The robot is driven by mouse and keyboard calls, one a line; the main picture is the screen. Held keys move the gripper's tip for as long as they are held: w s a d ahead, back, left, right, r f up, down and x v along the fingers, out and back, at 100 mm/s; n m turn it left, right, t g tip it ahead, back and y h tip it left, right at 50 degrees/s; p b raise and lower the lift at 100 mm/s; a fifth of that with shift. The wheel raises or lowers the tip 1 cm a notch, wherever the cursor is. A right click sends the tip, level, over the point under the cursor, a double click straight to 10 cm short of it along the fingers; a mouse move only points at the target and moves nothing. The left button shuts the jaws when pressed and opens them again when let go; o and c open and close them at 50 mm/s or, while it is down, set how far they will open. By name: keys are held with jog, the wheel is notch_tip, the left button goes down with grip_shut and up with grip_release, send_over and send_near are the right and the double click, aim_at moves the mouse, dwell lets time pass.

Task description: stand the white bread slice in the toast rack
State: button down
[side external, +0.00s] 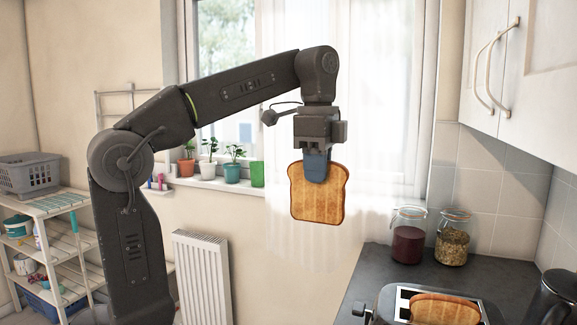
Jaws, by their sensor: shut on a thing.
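My gripper (316,168) is shut on the top edge of a bread slice (318,198). The slice looks golden brown with darker stripes, not white. It hangs upright in the air in front of the curtain, with its broad face to the camera. It is left of the counter and well above it. A second browned slice (445,309) shows at the bottom edge of the picture, at the top of a toaster-like appliance (384,305). Its lower part is cut off by the frame. I see no toast rack in this view.
Two glass jars (408,240) stand at the back of the dark counter (480,277). A dark kettle or jug (556,300) is at the right edge. White cupboards (535,70) hang above. Potted plants (233,172) line the windowsill.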

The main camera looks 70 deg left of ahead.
jog(key=s+d, duration=0.2)
jog(key=d, duration=2.2)
notch_tip(320, 180, down, 29)
jog(key=shift+f, duration=0.2)
jog(key=c, duration=1.1)
grip_release()
